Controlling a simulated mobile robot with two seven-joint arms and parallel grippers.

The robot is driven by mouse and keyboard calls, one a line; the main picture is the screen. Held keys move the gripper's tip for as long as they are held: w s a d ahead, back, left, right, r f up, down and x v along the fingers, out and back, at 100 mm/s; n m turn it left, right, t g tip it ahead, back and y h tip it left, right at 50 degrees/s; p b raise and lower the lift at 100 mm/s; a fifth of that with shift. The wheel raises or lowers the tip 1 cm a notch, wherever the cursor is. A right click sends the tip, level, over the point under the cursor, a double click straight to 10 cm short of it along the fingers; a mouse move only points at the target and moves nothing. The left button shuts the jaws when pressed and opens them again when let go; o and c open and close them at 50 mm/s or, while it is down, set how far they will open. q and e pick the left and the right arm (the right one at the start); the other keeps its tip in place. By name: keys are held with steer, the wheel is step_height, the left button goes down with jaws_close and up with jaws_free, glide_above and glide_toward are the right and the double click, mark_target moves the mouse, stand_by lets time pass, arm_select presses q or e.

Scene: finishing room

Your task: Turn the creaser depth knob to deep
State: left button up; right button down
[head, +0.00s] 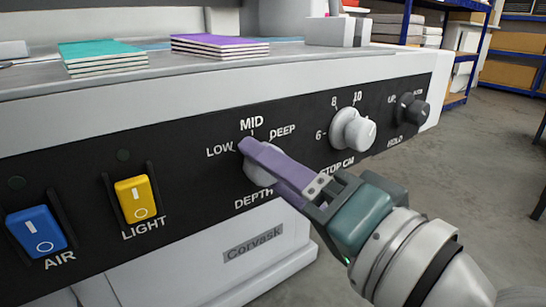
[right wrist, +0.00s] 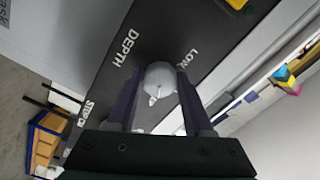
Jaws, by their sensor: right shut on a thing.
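The depth knob (head: 256,172) is a round white knob on the black panel, with LOW, MID and DEEP around its top and DEPTH below. My right gripper (head: 254,156) is shut on it with purple fingers, coming from the lower right. The near finger covers much of the knob's face in the head view. In the right wrist view the knob (right wrist: 160,76) sits between the two fingers. Its small light mark points toward the bottom of that picture; MID and DEEP are hidden there, so I cannot tell the exact setting. My left gripper is out of view.
Right of the depth knob are a white STOP CM knob (head: 352,129) and a dark knob (head: 411,109). Left are a yellow LIGHT switch (head: 138,199) and a blue AIR switch (head: 36,231). Teal booklets (head: 103,57) and purple booklets (head: 219,45) lie on top.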

stand_by(0.3)
steer(key=shift+c, duration=1.6)
jaws_free()
steer(key=shift+s+d, duration=0.1)
steer(key=p+v, duration=0.1)
steer(key=v, duration=0.8)
steer(key=shift+s+d, duration=0.2)
steer(key=shift+s, duration=0.1)
